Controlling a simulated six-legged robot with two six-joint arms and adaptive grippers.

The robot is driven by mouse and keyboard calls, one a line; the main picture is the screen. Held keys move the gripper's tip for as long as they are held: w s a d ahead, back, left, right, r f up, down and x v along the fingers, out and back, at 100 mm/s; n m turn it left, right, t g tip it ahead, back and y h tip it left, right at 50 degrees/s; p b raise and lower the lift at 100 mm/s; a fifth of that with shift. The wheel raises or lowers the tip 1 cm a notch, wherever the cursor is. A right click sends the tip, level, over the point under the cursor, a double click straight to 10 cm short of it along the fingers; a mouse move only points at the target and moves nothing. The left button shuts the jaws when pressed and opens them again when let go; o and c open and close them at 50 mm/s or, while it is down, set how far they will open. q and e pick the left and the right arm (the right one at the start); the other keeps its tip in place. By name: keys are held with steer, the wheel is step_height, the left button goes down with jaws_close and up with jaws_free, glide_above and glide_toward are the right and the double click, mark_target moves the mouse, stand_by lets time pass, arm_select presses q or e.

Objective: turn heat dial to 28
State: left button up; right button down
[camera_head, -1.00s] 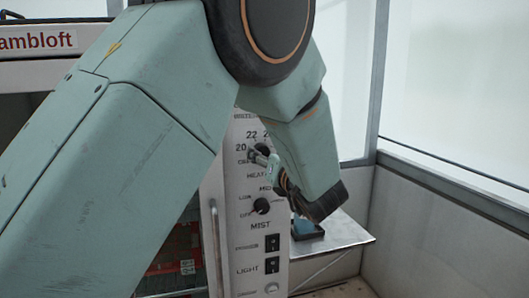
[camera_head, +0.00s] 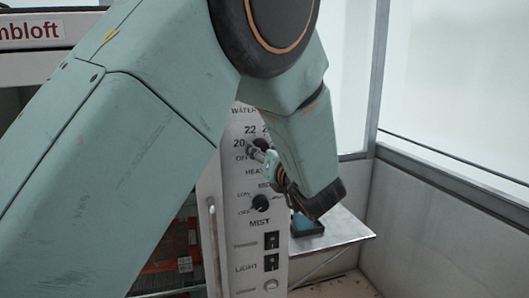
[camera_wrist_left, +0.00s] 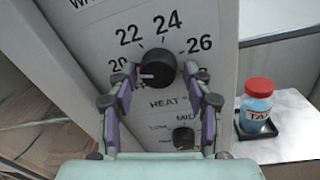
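The heat dial (camera_wrist_left: 157,68) is a round black knob on the white control panel (camera_wrist_left: 85,35), with 20, 22, 24 and 26 printed around its upper side. Its white pointer mark faces left, a little below the 20. My left gripper (camera_wrist_left: 162,72) is at the dial, one fingertip on each side of it, and looks open. Whether either fingertip touches the knob is unclear. In the head view the dial (camera_head: 261,144) is partly hidden behind my left gripper (camera_head: 264,155). The 28 mark is not visible. My right gripper is not in view.
The mist dial (camera_head: 260,202) sits just below the heat dial, above two black switches (camera_head: 271,240). A grey wall (camera_head: 440,220) bounds the right side.

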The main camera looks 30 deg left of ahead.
arm_select(q)
steer(key=shift+s+d+r, duration=0.25)
steer(key=shift+s+d, duration=0.05)
steer(key=c, duration=0.3)
steer(key=shift+w+a+f, duration=0.1)
steer(key=c, duration=0.6)
